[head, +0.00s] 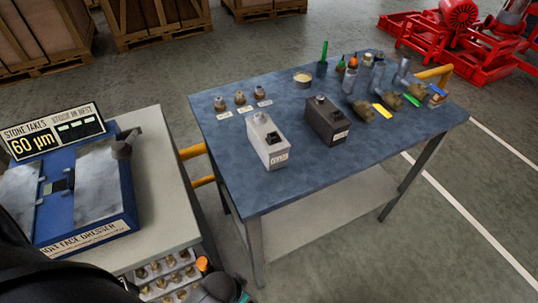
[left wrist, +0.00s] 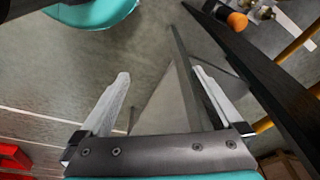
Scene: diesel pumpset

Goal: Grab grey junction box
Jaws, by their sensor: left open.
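A light grey junction box (head: 266,142) with a small round cap on top and a label on its front stands upright on the blue-topped table (head: 240,190), towards its left front. A dark brown-grey box (head: 327,120) of like shape stands to its right, apart from it. My left gripper (left wrist: 165,88) shows in the left wrist view with its two pale fingers spread wide and nothing between them, above the floor. No junction box shows in that view. Part of my arm shows at the bottom of the head view, but no gripper jaws do.
Several small fittings (head: 240,97) with labels stand behind the grey box. Bottles, brass-coloured parts and a tin (head: 303,78) fill the table's back right. A bench (head: 160,180) with a blue dressing machine (head: 110,225) stands at the left. The table's front is clear.

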